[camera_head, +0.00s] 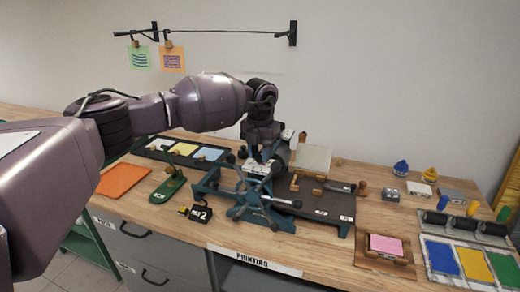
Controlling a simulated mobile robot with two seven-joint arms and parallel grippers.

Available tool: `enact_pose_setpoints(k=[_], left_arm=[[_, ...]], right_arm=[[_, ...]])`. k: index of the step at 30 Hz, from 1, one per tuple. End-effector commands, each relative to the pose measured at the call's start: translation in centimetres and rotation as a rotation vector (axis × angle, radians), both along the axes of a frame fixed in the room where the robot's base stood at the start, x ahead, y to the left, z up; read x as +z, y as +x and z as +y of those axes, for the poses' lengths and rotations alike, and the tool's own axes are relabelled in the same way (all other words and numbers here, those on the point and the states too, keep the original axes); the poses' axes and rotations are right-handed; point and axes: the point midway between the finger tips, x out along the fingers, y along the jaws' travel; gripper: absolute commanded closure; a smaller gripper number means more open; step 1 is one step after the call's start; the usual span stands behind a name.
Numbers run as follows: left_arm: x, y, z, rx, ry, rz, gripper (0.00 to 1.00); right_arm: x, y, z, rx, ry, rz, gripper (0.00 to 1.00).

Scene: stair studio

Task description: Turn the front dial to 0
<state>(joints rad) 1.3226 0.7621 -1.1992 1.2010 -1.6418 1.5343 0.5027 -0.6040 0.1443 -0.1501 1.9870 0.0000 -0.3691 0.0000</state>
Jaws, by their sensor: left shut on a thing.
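A teal printing press (207,187) with a spoked hand wheel (262,197) stands in the middle of the bench. My left arm comes in from the left, and its gripper (262,152) points down at the top of the press's near side. It is shut on the front dial there. The fingers and the dial are small and mostly hidden, so I cannot read the dial's setting. A small black block with a label reading 2 (200,213) sits on the bench left of the wheel. My right gripper is not in view.
An orange sheet (122,180) and a green tool (170,186) lie at left. A pink pad (386,246), ink trays (474,262) and rollers (464,223) lie at right. A rail (225,32) with hanging cards is on the wall.

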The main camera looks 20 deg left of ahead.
Motion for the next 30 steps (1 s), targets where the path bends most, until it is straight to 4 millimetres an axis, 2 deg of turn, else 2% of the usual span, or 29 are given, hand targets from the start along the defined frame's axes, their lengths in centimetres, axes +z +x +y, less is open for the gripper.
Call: enact_pose_setpoints(k=[8,18,30], left_arm=[[0.3,0.1,0.1,0.262,0.0,-0.004,0.93],[0.3,0.1,0.0,0.579,-0.001,-0.005,0.93],[0.3,0.1,0.0,0.855,-0.002,-0.005,0.93]], right_arm=[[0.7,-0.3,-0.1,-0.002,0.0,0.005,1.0],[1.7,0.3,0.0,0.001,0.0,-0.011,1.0],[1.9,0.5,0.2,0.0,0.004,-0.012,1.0]])
